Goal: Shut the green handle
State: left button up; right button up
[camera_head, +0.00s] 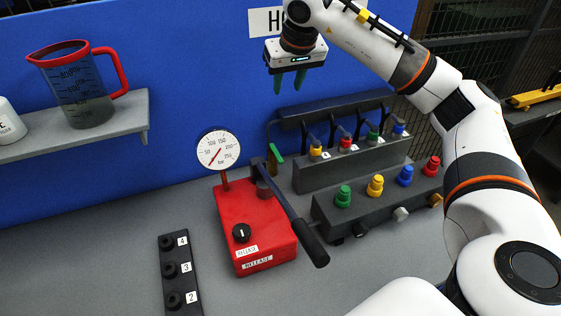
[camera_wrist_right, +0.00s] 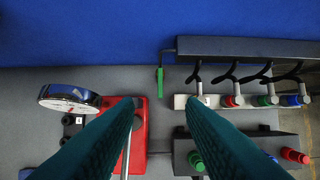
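The green handle (camera_head: 276,150) is a small lever at the left end of the dark pipe manifold, near the blue wall. In the head view it is tilted; in the right wrist view the green handle (camera_wrist_right: 160,82) hangs straight down the picture from the pipe end. My right gripper (camera_head: 285,82) is raised well above the handle, in front of the blue wall. Its two green fingers are apart with nothing between them. In the right wrist view my right gripper (camera_wrist_right: 160,106) frames the handle, which lies beyond the fingertips. My left gripper is not in view.
A red pump box (camera_head: 262,225) with a gauge (camera_head: 219,150) and a long black-gripped lever (camera_head: 305,232) stands in front of the handle. Grey blocks with colored fittings (camera_head: 376,185) stand to the right. A shelf (camera_head: 110,125) holds a red-rimmed jug (camera_head: 85,88).

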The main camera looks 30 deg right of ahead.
jog(key=b, duration=1.2)
send_near(279, 158)
jog(key=v, duration=0.4)
jog(key=x, duration=1.1)
jog(key=shift+w+d+f+p, duration=0.1)
jog(key=shift+d+f+p, duration=0.05)
jog(key=shift+f+p, duration=0.15)
jog(key=shift+r, duration=0.1)
grip_shut()
